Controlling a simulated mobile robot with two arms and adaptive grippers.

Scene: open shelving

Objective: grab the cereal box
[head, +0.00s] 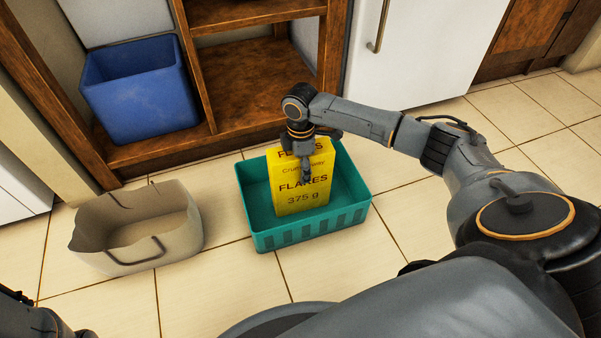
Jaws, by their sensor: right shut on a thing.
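The yellow cereal box (290,190), printed with "FLAKES" and "375 g", stands upright inside the green basket (355,212) on the floor. My right gripper (307,165) comes down over the top of the box and is shut on it, with one finger in front of its printed face. The other finger is hidden behind the box. Whether the box touches the basket's bottom I cannot tell. Part of my left arm shows at the lower left corner; its gripper cannot be made out.
A beige fabric bag (185,228) with handles stands left of the basket. A blue bin (143,105) sits in the lower part of the wooden shelving (258,80). A white cabinet door (440,50) is at the back. Tiled floor is free in front of the basket.

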